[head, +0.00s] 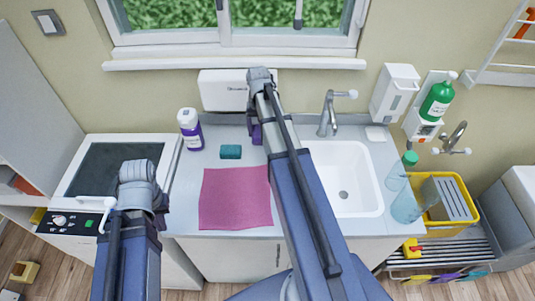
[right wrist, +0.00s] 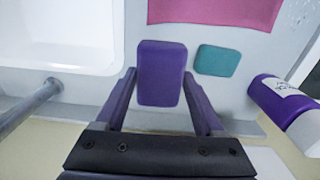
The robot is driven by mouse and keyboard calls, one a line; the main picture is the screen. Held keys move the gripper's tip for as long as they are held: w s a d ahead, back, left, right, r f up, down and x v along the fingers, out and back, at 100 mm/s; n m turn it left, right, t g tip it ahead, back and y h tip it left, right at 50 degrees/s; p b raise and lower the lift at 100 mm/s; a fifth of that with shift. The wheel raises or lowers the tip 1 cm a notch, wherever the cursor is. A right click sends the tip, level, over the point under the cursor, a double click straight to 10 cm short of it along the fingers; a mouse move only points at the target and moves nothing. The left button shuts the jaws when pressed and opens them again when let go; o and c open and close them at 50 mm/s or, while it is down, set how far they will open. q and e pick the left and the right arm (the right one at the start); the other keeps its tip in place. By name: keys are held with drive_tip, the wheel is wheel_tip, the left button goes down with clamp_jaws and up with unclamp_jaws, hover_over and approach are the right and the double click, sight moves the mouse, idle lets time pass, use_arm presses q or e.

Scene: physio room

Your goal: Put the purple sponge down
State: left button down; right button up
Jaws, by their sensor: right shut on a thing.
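The purple sponge (right wrist: 161,72) is between the two fingers of my right gripper (right wrist: 160,88) in the right wrist view. The gripper is shut on it. In the head view only a bit of purple (head: 256,134) shows beside my right arm, at the back of the counter; the arm hides the rest. Whether the sponge touches the counter cannot be told. A teal sponge (head: 230,152) lies just left of it; in the right wrist view it shows on the right (right wrist: 216,60). My left arm is at the lower left, its jaws hidden.
A pink cloth (head: 235,198) lies on the counter (head: 188,212) in front of the teal sponge. A purple-and-white bottle (head: 190,130) stands at the back left. The sink (head: 362,178) with its tap (head: 328,113) is to the right. A yellow crate (head: 465,222) is further right.

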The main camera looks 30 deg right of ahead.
drive_tip(key=shift+s+d, duration=0.25)
drive_tip(key=shift+d, duration=0.3)
wheel_tip(320, 180, down, 10)
drive_tip(key=b, duration=1)
drive_tip(key=shift+f, duration=0.15)
drive_tip(key=shift+r, duration=0.2)
drive_tip(key=shift+f, duration=0.15)
drive_tip(key=o, duration=1.2)
